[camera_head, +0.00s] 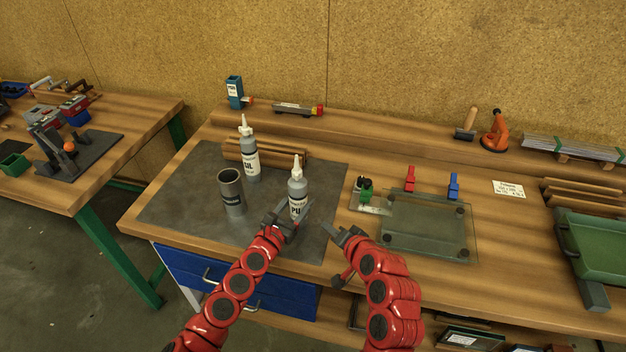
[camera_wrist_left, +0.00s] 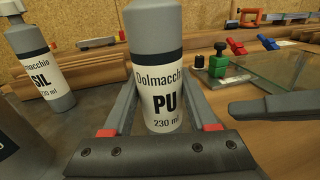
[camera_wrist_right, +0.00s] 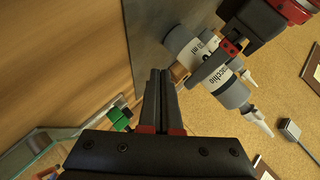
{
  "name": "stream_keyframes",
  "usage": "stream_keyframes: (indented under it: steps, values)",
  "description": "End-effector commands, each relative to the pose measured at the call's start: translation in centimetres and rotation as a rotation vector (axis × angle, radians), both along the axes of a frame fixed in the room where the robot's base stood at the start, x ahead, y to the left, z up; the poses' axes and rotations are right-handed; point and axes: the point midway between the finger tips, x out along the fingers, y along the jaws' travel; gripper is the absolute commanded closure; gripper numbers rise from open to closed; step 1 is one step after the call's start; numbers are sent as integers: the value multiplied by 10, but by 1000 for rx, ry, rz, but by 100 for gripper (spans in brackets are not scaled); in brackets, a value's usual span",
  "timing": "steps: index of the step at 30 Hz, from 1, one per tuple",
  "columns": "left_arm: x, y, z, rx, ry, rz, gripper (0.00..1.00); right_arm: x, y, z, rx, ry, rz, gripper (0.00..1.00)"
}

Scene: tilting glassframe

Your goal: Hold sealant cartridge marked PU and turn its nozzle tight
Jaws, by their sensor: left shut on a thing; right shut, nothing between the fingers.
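The cartridge marked PU (camera_head: 298,187) is grey with a white label and a pale pointed nozzle (camera_head: 297,165). It stands upright on the grey mat (camera_head: 180,194). My left gripper (camera_head: 287,217) is shut on its lower body; in the left wrist view the fingers flank the PU label (camera_wrist_left: 164,100). My right gripper (camera_head: 345,234) is shut and empty, low and to the right of the cartridge. In the right wrist view its fingers (camera_wrist_right: 161,80) lie together, with the PU cartridge (camera_wrist_right: 222,84) beyond them. The thread under the nozzle is too small to judge.
A cartridge marked SIL (camera_head: 250,160) and an open dark cup (camera_head: 231,192) stand left of PU. Wooden strips (camera_head: 270,152) lie behind. A glass pane (camera_head: 428,228) with a green-topped item (camera_head: 366,192) at its corner lies to the right.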

Motion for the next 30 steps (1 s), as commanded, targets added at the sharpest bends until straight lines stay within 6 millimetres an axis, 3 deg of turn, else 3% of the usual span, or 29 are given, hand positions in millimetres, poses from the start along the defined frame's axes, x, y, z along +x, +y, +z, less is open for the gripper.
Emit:
stream_keyframes:
  steps: [6, 12, 15, 22, 30]
  values:
    - [0, 0, 0, 0, 0, 0, 100, -5, -29, 47, 415, 14, 26, 100]
    - [0, 0, 0, 0, 0, 0, 100, -21, -54, 103, 650, -46, 94, 100]
    - [0, 0, 0, 0, 0, 0, 100, -28, -63, 120, 705, -73, 119, 100]
    - [0, 0, 0, 0, 0, 0, 100, -25, -58, 133, 741, -88, 147, 100]
    - [0, 0, 0, 0, 0, 0, 100, 14, -21, 132, 738, -87, 151, 100]
